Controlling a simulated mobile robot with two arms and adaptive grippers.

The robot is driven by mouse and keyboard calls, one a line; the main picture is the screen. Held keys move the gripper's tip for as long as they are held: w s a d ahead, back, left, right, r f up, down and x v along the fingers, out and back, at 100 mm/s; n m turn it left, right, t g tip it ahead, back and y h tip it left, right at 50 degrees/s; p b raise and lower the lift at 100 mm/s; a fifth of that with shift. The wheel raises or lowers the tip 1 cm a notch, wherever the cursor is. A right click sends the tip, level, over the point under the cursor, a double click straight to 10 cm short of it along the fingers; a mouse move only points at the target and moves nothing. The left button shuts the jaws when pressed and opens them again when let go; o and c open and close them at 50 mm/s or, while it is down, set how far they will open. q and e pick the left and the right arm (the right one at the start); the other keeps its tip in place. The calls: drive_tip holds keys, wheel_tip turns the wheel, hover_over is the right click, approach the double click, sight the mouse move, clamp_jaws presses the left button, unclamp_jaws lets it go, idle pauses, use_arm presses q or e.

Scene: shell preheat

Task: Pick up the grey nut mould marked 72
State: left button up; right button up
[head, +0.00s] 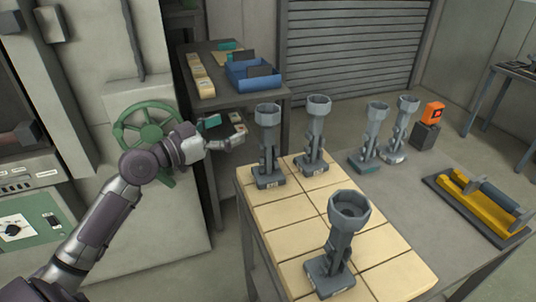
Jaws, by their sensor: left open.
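Several tall grey moulds with flared cup tops and square feet stand upright on the table. One grey mould (267,150) is at the tiled top's back left corner, a second grey mould (314,142) to its right, and a large grey mould (342,244) at the front. Two more stand on the grey part: one with a teal foot (371,142) and a paler one (402,133). Small labels show on some feet, but I cannot read which is 72. My left gripper (234,136) is open and empty, left of the back left mould and apart from it. My right gripper is out of view.
The table has a cream tiled area (283,215) and a grey area holding a yellow tool on a dark tray (478,205) and an orange device (432,113). Behind, a shelf carries a blue bin (252,75). A green handwheel (150,130) is beside my left arm.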

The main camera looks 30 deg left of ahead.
sight(259, 117)
use_arm(q)
drive_tip(key=p+x, duration=0.2)
drive_tip(key=x, duration=0.4)
drive_tip(key=shift+w, duration=0.4)
drive_tip(key=shift+w+d+r+p, duration=0.1)
drive_tip(key=shift+w+d+p, duration=0.1)
drive_tip(key=shift+p, duration=0.25)
drive_tip(key=p+x, duration=0.1)
drive_tip(key=x, duration=0.1)
drive_tip(key=p+x, duration=0.2)
drive_tip(key=shift+w+d, duration=0.1)
drive_tip(key=shift+d, duration=0.3)
drive_tip(key=shift+w+d, duration=0.1)
drive_tip(key=shift+w, duration=0.1)
drive_tip(key=shift+s, duration=0.1)
drive_tip(key=c, duration=1.7)
clamp_jaws()
